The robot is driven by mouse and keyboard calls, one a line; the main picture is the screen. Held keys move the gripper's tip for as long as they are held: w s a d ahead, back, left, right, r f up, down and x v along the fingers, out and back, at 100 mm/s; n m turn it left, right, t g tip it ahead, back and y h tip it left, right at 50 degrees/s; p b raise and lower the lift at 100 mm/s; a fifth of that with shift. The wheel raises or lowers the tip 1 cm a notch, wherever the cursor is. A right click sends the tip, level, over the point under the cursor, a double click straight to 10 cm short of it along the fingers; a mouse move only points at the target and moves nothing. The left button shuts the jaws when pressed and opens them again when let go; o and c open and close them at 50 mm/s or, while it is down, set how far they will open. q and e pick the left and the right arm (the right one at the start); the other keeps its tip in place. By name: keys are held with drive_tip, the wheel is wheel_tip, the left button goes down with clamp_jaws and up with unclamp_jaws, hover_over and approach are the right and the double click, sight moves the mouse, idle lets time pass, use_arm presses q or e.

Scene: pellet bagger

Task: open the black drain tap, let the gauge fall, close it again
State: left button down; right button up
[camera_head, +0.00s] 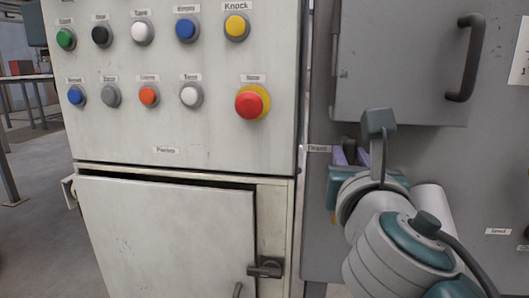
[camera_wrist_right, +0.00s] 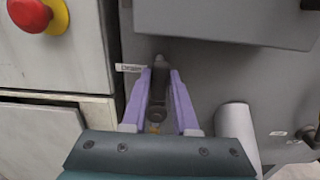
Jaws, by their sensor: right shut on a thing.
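The black drain tap (camera_wrist_right: 158,84) sits on the grey machine panel, beside a small label (camera_wrist_right: 129,68), in the right wrist view. The purple fingers of my right gripper (camera_wrist_right: 160,80) lie on both sides of the tap handle and are shut on it. The handle points roughly up and down in that view. In the head view my right gripper (camera_head: 348,154) is at the panel below the grey box, and my own wrist hides the tap. The gauge is not in view in either picture. My left gripper is not in view.
A grey box with a dark handle (camera_head: 465,58) juts out above my right gripper. The white button cabinet (camera_head: 210,135) stands close on the left, with a red stop button (camera_head: 249,103) and a lower door (camera_head: 165,235). A pale cylinder (camera_wrist_right: 237,136) is right of the gripper.

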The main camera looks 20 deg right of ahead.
clamp_jaws()
idle(0.9)
drive_tip(key=shift+s+d+m, duration=0.1)
drive_tip(key=shift+m, duration=0.2)
drive_tip(key=s+d+f+m+b, duration=0.1)
drive_tip(key=d+f+m+b, duration=0.1)
drive_tip(key=m, duration=0.6)
drive_tip(key=s+d+f+m+b, duration=0.1)
drive_tip(key=d+f+m+b, duration=0.1)
drive_tip(key=m, duration=0.7)
drive_tip(key=shift+s+d+f+b, duration=0.3)
drive_tip(key=shift+f+b, duration=0.55)
drive_tip(key=shift+b, duration=0.45)
drive_tip(key=shift+m, duration=0.3)
